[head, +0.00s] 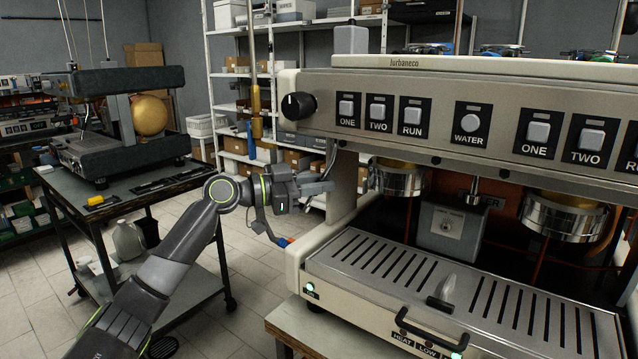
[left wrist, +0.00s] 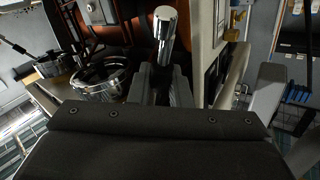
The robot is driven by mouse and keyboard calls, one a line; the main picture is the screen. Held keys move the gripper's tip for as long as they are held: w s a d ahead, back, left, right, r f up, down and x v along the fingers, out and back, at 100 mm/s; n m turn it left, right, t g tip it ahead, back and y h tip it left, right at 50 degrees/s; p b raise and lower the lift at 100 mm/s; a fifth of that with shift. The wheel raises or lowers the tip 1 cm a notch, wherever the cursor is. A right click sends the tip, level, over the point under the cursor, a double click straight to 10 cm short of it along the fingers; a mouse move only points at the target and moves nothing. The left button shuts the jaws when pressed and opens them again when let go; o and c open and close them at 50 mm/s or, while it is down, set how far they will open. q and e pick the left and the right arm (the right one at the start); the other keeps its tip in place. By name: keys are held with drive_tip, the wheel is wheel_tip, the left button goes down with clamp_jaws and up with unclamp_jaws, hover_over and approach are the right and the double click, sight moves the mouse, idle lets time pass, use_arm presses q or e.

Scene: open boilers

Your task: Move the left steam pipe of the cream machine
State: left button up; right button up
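The cream machine (head: 340,235) fills the right of the head view. Its left steam pipe (head: 331,152) is a thin metal pipe hanging by the left end, below the black knob. My left gripper (head: 322,187) reaches in from the left, with its fingers at the pipe's height beside the machine's left side. In the left wrist view, a shiny chrome rod (left wrist: 166,35) stands at the fingertips of the left gripper (left wrist: 162,78), seemingly between them. Whether the fingers press on it is not clear. My right gripper is not in view.
The black knob (head: 298,105) sits just above the gripper. A chrome brewing group (head: 397,180) and the slotted drip tray (head: 390,262) lie to the right. A dark side table (head: 140,200) with another machine stands at the left. Shelves (head: 228,90) stand behind.

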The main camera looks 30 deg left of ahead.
use_arm(q)
clamp_jaws()
